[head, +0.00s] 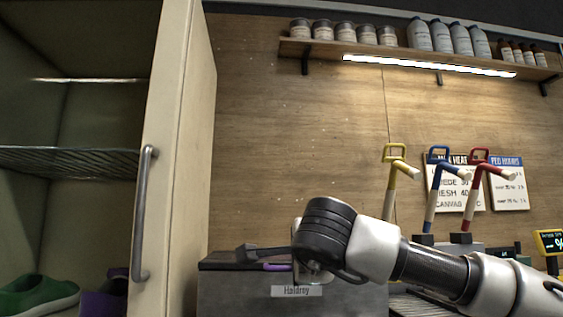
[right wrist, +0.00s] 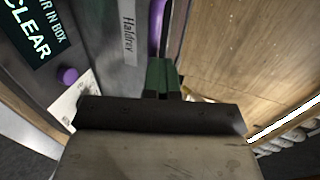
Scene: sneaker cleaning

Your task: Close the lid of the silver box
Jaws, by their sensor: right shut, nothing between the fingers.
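The silver box (head: 240,296) stands at the bottom middle of the head view, grey with a dark top edge and a "Haldrey" label (head: 296,291). The grey face and label (right wrist: 130,40) also show in the right wrist view. A purple strip (head: 276,267) shows at its top, also in the right wrist view (right wrist: 157,25). I cannot tell how far open the lid is. My right gripper (head: 246,253) reaches in from the right, above the box's top edge. My left gripper is out of view.
An open cabinet (head: 178,150) with green (head: 38,297) and purple shoes stands at left. Yellow, blue and red tube stands (head: 432,200) are at right. A shelf of cans and bottles (head: 420,52) runs above.

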